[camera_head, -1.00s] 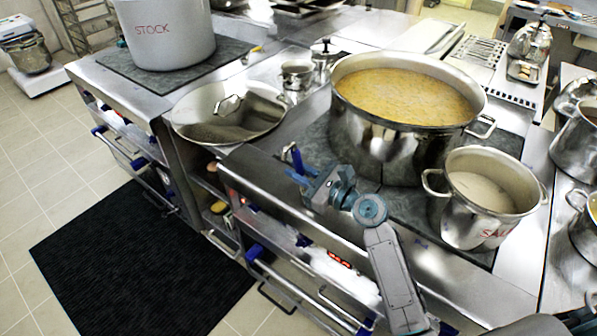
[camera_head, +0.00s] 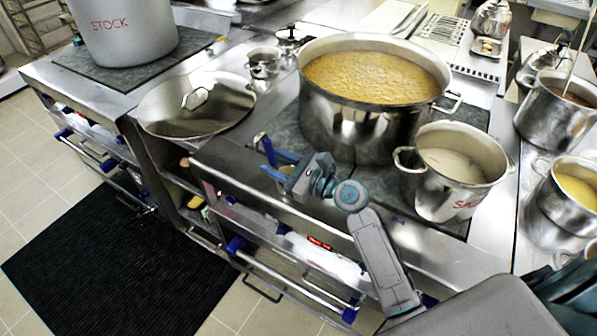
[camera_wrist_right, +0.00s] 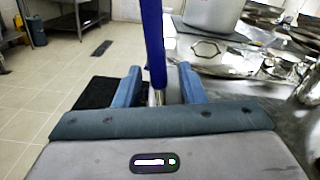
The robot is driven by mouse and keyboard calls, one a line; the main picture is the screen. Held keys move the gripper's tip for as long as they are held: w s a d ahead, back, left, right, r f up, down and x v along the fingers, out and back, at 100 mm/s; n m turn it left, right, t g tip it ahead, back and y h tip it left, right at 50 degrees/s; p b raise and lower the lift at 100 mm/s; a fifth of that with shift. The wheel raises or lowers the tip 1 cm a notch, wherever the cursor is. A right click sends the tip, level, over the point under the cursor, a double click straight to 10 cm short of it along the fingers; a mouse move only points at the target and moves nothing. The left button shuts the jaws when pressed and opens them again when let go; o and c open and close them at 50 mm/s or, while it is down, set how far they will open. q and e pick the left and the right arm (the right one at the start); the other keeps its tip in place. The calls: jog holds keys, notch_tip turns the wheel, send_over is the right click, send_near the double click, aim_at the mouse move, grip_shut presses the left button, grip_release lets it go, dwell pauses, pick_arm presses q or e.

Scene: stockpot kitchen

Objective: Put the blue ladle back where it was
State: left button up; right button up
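The handle (camera_wrist_right: 153,45) also rises between the fingers in the right wrist view. My right gripper (camera_head: 280,166) is closed around the handle and holds it above the counter's front side. In the right wrist view, the two blue fingers (camera_wrist_right: 158,88) stand on either side of the handle. My left gripper is not in view.
A large pot of yellow-brown soup (camera_head: 345,125) and a SALT pot (camera_head: 440,190) stand on the stove. A wide pan (camera_head: 160,115) and a STOCK pot (camera_head: 125,40) are left. More pots (camera_head: 545,120) stand right. A dark mat (camera_head: 90,265) lies on the floor.

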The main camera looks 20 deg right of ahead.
jog(key=b+v, duration=0.2)
jog(key=v, duration=0.8)
jog(key=shift+s+d, duration=0.2)
jog(key=shift+s, duration=0.05)
dwell(0.9)
